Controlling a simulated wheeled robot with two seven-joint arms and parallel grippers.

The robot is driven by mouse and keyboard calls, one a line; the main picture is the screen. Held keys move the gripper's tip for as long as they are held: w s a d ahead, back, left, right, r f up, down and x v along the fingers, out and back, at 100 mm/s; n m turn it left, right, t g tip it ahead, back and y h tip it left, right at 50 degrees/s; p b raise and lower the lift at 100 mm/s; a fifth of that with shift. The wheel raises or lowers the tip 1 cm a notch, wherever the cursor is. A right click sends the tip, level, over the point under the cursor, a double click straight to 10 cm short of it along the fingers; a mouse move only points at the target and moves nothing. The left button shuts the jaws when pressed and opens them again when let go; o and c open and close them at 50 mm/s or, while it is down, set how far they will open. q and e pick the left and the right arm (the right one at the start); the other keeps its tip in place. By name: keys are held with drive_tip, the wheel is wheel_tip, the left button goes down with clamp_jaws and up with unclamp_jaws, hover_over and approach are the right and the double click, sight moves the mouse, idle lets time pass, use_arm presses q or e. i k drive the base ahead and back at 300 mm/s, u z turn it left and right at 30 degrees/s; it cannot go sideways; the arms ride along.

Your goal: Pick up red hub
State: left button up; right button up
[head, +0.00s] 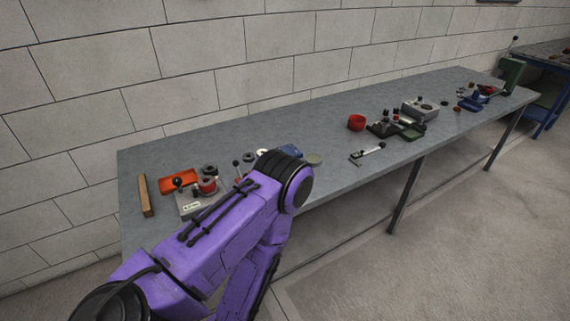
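Two red round parts show in the head view, and I cannot tell which is the hub. The other is a smaller red ring-like part (207,185) on a grey block fixture at the table's left end. My purple left arm comes in from the lower left and bends over the table's front edge. It covers part of the left-end items. Neither gripper's fingers can be seen.
The long grey table (270,125) runs along a block wall. An orange tray (180,181) and a wooden bar (145,196) lie at its left end. A grey-and-black fixture (383,128) and a lever tool (367,153) lie near the middle.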

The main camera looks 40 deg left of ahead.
sight(207, 184)
drive_tip(key=z, duration=1.55)
drive_tip(key=k, duration=1.45)
drive_tip(key=u, duration=1.65)
